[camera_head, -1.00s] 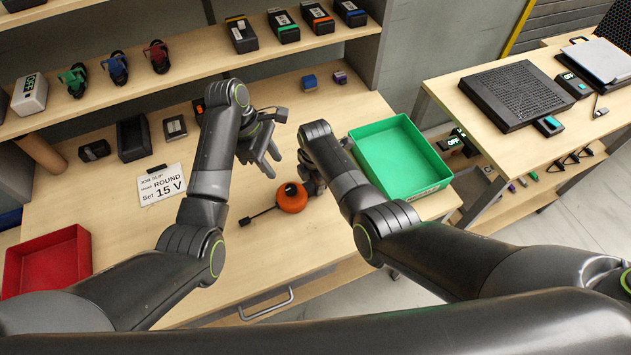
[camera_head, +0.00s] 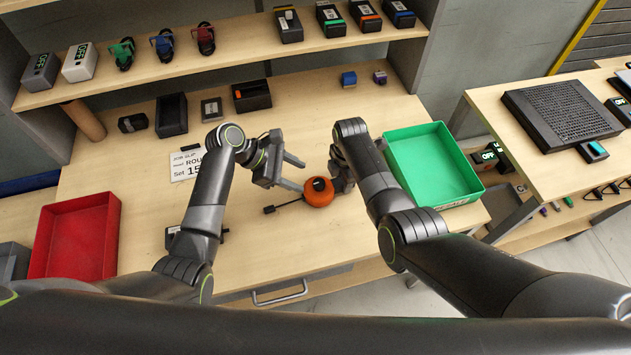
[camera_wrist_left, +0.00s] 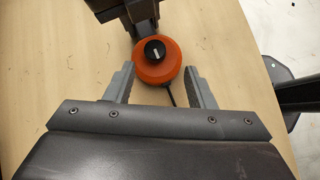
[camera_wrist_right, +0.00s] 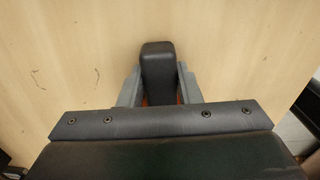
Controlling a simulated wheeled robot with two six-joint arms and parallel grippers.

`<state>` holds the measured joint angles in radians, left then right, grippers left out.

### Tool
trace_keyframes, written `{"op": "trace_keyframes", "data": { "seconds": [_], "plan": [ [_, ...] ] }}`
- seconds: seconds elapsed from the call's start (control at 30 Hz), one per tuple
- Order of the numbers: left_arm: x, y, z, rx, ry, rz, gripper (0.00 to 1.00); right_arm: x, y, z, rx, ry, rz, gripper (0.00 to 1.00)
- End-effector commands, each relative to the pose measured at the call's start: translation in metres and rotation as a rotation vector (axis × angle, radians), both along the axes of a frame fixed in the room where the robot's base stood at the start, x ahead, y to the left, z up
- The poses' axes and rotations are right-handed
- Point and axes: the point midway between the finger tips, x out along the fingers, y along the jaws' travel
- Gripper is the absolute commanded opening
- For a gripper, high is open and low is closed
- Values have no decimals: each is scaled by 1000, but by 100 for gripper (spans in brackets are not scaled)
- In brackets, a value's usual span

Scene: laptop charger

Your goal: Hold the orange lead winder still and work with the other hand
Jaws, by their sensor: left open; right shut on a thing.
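The orange lead winder (camera_head: 319,192) rests on the table, round with a dark knob on top. A short black lead with a plug (camera_head: 270,209) runs from it to the left. My right gripper (camera_wrist_right: 160,88) is shut on the winder's dark block, with orange showing just beneath; the head view mostly hides this grip. My left gripper (camera_head: 298,174) is open beside the winder on its left. In the left wrist view the winder (camera_wrist_left: 157,64) sits at the open fingertips, with the lead running between the fingers. I cannot tell whether they touch it.
A green tray (camera_head: 478,192) stands to the right and a red tray (camera_head: 46,245) to the left. A job slip (camera_head: 184,167) reads "ROUND"; its set value is partly hidden. The table front is mostly clear.

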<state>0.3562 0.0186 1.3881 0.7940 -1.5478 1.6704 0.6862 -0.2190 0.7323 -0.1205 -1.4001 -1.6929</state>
Motion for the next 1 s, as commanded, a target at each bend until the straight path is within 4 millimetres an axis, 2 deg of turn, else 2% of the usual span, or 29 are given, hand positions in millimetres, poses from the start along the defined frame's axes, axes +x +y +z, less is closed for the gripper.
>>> {"op": "trace_keyframes", "data": {
  "seconds": [0.1, 0.3, 0.57, 0.73, 1.0],
  "plan": [
    [-14, 16, -9, -135, 2, 120, 49, 0, 0, 0, 0, 0, 0, 3],
    [-30, 39, -9, -317, 7, 299, 49, 0, 0, 0, 1, 0, 0, 3],
    [-38, 53, -7, -417, 16, 403, 49, 0, 0, 0, 1, 0, 0, 3],
    [-31, 39, -13, -426, 19, 409, 49, 0, 0, 0, 0, 0, 0, 3],
    [-10, -8, -34, -425, 21, 405, 49, 0, 0, 0, 0, -1, 0, 3]
  ]
}}
